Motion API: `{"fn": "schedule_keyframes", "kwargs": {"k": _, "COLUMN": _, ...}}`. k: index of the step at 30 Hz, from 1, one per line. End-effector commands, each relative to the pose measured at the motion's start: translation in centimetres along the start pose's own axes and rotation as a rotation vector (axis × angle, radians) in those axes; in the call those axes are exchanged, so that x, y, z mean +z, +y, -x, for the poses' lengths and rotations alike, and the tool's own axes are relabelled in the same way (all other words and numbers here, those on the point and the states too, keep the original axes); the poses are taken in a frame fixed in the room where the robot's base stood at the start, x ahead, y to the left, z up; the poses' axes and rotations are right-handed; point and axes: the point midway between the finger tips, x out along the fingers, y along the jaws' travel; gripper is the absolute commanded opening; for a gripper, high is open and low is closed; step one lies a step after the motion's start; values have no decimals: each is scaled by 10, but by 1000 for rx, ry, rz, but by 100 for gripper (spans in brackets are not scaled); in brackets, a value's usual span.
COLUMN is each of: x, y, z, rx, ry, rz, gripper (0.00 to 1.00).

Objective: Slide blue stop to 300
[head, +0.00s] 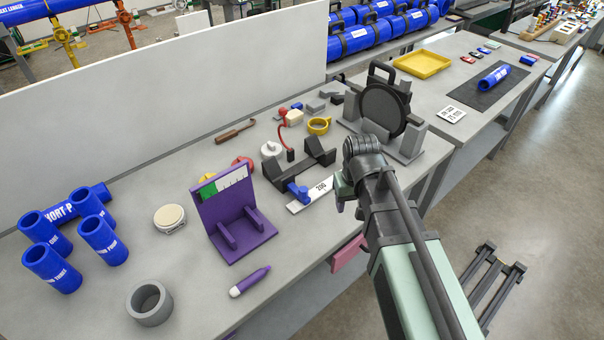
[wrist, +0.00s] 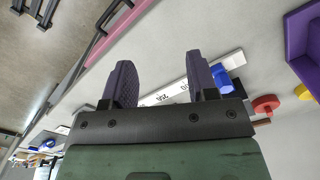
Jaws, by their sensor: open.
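The blue stop (head: 297,191) sits on a white scale strip (head: 300,208) marked 200, at the strip's left part beside a black cradle. In the wrist view the blue stop (wrist: 222,76) is just right of the right finger, partly hidden by it, and the white strip (wrist: 232,60) runs behind the fingers with upside-down numbers. My gripper (wrist: 162,82) is open, with its two dark fingers apart and nothing between them but the strip and bench behind. In the head view my gripper (head: 341,202) is at the strip's right end, right of the stop, mostly hidden by my arm.
A black cradle (head: 290,172) stands behind the strip, and a grey stand with a black disc (head: 383,108) is behind my wrist. A purple fixture (head: 236,220) is left of the stop. A pink panel (head: 348,254) hangs below the bench's front edge.

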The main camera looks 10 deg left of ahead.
Motion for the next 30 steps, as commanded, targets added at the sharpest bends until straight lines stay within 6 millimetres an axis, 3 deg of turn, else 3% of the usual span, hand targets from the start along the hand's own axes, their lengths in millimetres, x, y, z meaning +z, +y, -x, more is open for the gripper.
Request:
{"fn": "schedule_keyframes", "kwargs": {"k": 1, "x": -50, "y": -40, "z": 40, "rx": 0, "ry": 0, "rz": 125, "gripper": 53}}
{"fn": "schedule_keyframes", "kwargs": {"k": 4, "x": -103, "y": -98, "z": 53, "rx": 0, "ry": 0, "rz": 343, "gripper": 53}}
{"fn": "schedule_keyframes", "kwargs": {"k": 6, "x": -127, "y": -105, "z": 45, "rx": 0, "ry": 0, "rz": 446, "gripper": 53}}
{"fn": "schedule_keyframes", "kwargs": {"k": 14, "x": -120, "y": -101, "z": 35, "rx": -1, "ry": 0, "rz": 522, "gripper": 53}}
{"fn": "schedule_keyframes", "kwargs": {"k": 17, "x": -120, "y": -101, "z": 20, "rx": -1, "ry": 0, "rz": 521, "gripper": 53}}
{"fn": "schedule_keyframes", "kwargs": {"k": 27, "x": -120, "y": -100, "z": -58, "rx": -1, "ry": 0, "rz": 518, "gripper": 53}}
{"fn": "schedule_keyframes", "kwargs": {"k": 30, "x": -119, "y": -100, "z": -68, "rx": -1, "ry": 0, "rz": 518, "gripper": 53}}
